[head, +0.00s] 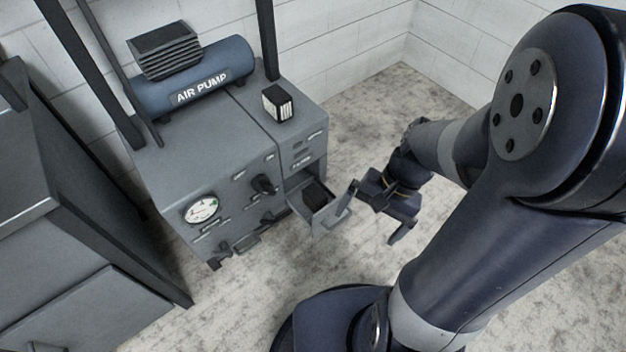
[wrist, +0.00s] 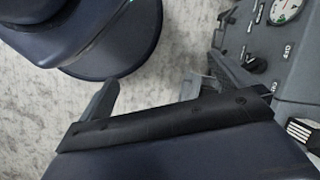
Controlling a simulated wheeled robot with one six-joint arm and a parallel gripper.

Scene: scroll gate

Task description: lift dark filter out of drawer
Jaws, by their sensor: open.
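The drawer (head: 327,221) stands pulled out of the front of the grey cabinet. A dark filter (head: 316,194) lies inside the drawer, near the cabinet side. My gripper (head: 374,219) is open and empty, to the right of the drawer's front. One finger is close to the drawer front in the head view; I cannot tell whether it touches. In the wrist view my gripper (wrist: 165,88) shows its two fingers spread over the floor. The dark filter cannot be made out there.
A second filter (head: 278,102) with pale pleats stands on the cabinet top (head: 210,125), near an air pump (head: 195,80). A gauge (head: 202,210), knobs and handles stick out of the front.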

